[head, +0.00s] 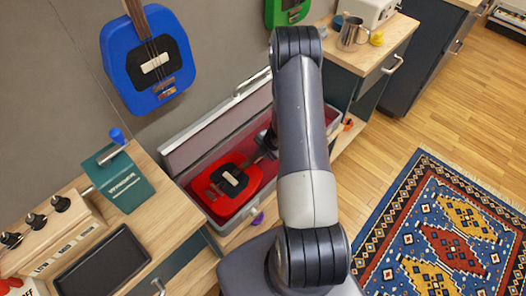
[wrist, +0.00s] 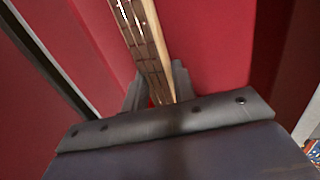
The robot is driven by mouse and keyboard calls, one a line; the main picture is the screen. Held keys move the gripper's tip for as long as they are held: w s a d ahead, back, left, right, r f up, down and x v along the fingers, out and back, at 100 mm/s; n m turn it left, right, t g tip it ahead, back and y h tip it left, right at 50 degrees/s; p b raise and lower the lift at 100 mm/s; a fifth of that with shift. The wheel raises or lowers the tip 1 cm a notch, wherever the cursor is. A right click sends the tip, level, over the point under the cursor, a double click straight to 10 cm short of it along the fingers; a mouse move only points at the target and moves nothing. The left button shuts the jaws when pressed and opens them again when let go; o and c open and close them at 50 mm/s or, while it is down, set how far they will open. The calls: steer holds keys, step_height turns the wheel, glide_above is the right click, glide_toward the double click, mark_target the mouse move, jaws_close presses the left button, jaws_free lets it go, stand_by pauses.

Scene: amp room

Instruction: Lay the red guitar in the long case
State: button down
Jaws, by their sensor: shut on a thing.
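The red guitar (head: 228,185) has its body inside the left part of the long case (head: 212,130). The case is open, with a grey outside and red lining, and its lid stands up along the wall. My gripper (head: 266,138) is shut on the guitar's neck, partly hidden behind my arm. In the wrist view my gripper's fingers (wrist: 155,88) sit on both sides of the fretted neck (wrist: 147,45), with red lining around. I cannot tell whether the guitar rests on the case floor. The headstock is hidden.
A blue guitar (head: 150,60) and a green guitar (head: 287,10) hang on the wall. A wooden bench (head: 175,225) with a teal box (head: 122,182) stands at left. A cabinet (head: 385,60) with a metal jug (head: 350,35) stands beyond. A patterned rug (head: 440,235) covers floor at right.

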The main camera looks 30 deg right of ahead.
steer(key=shift+w+r, duration=0.1)
steer(key=c, duration=1.5)
jaws_free()
steer(key=o, duration=0.4)
steer(key=p+v, duration=0.3)
steer(key=v, duration=0.7)
steer(key=shift+s+r, duration=0.2)
steer(key=shift+r, duration=0.15)
steer(key=shift+f, duration=0.1)
